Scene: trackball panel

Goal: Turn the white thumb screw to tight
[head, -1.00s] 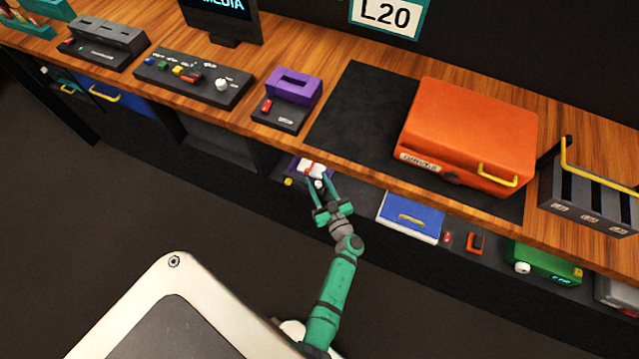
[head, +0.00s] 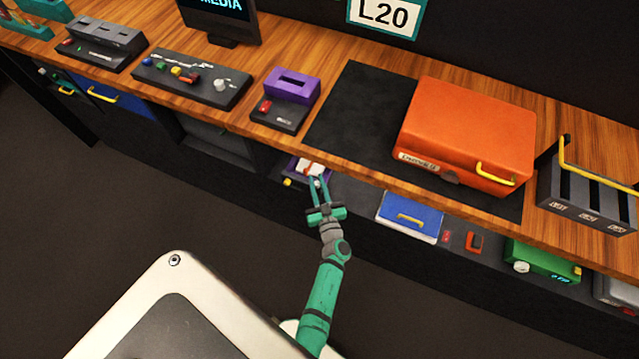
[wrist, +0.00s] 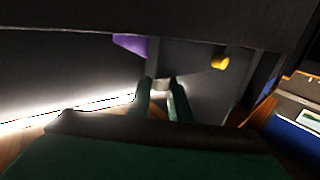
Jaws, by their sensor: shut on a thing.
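The trackball panel (head: 298,172), purple-edged with red and white on top, sits on the lower shelf below the wooden counter. My gripper (head: 318,180) reaches its front, with the fingers close together. The white thumb screw (head: 318,184) is a small pale spot at the fingertips, mostly hidden by them. In the wrist view my gripper (wrist: 162,90) has its two green fingers on either side of the pale thumb screw (wrist: 161,84), shut on it. A yellow knob (wrist: 219,62) stands on the dark panel face to its right. I cannot read the screw's angle.
The wooden counter edge (head: 350,186) overhangs the shelf just above my gripper. The floor in front is clear.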

